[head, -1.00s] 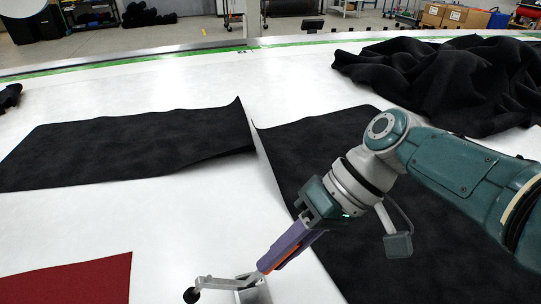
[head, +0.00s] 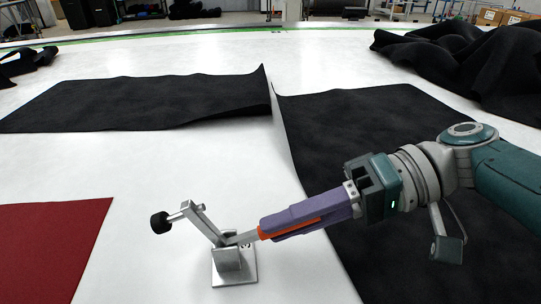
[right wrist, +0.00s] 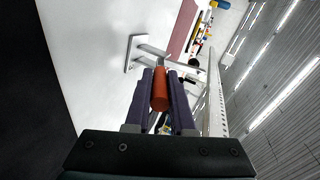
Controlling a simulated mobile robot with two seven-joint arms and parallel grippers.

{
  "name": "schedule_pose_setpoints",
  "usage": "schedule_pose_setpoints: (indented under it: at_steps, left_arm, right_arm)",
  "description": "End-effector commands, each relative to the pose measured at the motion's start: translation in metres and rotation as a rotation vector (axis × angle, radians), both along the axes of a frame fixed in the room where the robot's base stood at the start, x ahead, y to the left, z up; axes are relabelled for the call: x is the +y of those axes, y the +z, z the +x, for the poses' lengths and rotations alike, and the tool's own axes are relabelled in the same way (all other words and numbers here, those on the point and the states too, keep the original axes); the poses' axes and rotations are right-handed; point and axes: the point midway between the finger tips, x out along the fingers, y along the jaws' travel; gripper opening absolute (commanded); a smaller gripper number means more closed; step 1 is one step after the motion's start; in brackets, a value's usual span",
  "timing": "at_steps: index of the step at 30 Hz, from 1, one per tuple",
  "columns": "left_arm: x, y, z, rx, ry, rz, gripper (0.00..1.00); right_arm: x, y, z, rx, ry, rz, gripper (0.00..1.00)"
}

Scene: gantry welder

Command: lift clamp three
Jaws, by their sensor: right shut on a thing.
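A metal toggle clamp stands on the white table, its square base plate (head: 248,274) flat on the surface. A dark mark, perhaps a number, shows beside its post, too small to read surely. Its arm (head: 203,222) tilts up to the left, and the black tip (head: 160,222) is clear of the table. My right gripper (head: 265,228) has its purple fingers shut on the clamp's orange handle (head: 291,230), which leans out to the right, nearly level. In the right wrist view the orange handle (right wrist: 160,90) sits between both fingers. My left gripper is not in view.
Black cloth sheets lie behind (head: 140,102) and to the right (head: 350,130) of the clamp. A red sheet (head: 45,250) lies at the left. A crumpled black heap (head: 465,60) is at the back right. White table between the sheets is bare.

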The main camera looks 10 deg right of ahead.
Motion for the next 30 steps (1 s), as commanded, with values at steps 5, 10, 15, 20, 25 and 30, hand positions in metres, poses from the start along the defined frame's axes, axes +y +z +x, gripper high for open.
schedule_pose_setpoints:
  at_steps: [5,10,15,20,25,30]
  left_arm:
    - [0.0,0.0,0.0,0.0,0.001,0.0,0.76]
    - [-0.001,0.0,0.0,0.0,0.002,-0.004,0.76]
    - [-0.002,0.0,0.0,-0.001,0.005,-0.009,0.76]
    - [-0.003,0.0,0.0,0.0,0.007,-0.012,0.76]
    - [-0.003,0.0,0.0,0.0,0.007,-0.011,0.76]
    - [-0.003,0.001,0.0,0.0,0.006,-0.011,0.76]
  right_arm:
    - [0.0,0.0,0.001,0.0,-0.002,0.0,0.0]
    - [0.0,0.0,0.0,0.0,-0.002,-0.001,0.23]
    - [0.0,0.0,0.0,0.0,-0.001,0.0,0.42]
    - [0.0,0.0,0.0,0.0,0.0,0.0,0.52]
    - [0.0,0.0,0.0,0.0,0.0,0.001,0.52]
    - [-0.015,0.005,0.001,-0.001,-0.002,-0.002,0.52]
